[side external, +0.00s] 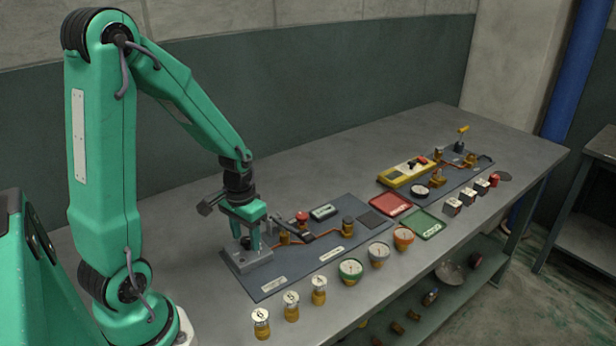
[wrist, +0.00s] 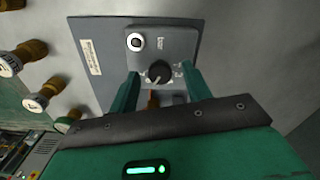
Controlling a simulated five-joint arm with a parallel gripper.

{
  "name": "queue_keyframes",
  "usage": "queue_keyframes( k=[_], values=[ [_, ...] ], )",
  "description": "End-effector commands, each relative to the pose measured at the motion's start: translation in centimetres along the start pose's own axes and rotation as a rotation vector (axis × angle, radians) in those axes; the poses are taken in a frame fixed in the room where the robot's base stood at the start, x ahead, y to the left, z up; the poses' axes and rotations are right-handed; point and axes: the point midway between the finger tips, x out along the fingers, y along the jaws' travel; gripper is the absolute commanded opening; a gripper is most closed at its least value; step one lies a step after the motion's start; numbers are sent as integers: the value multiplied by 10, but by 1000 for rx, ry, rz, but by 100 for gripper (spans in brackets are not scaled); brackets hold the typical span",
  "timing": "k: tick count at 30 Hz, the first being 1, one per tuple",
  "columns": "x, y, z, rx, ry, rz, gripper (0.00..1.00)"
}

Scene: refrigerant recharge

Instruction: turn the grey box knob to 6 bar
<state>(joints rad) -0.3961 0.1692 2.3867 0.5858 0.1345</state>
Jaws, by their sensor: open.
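The grey box (wrist: 178,48) sits on a dark panel in the wrist view, with a round dark knob (wrist: 158,72) on its face. A white round button or dial sits above the knob on the box. Small marks surround the knob, but I cannot read the numbers or where the knob points. My gripper (wrist: 160,76) is open, with one green finger on each side of the knob. I cannot tell whether either finger touches it. In the side external view, my gripper (side external: 246,226) points down just above the grey box (side external: 245,262) at the panel's near left end.
The dark panel (side external: 300,275) also carries copper pipes, a red-topped part (side external: 302,217) and a black lever close right of my gripper. Several gauges and brass fittings line the bench's front edge. Red (side external: 390,204) and green (side external: 424,224) trays lie farther right.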

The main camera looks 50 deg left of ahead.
Motion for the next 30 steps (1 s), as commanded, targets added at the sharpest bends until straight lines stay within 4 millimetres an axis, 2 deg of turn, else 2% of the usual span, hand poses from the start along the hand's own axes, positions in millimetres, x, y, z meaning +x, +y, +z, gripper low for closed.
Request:
queue_keyframes(
  k=[8, 22, 30],
  values=[
    [-12, 0, -1, 0, 3, 0, 48],
    [-63, 0, -1, 0, 4, -1, 48],
    [-78, 0, 0, 0, 1, 0, 48]
  ],
)
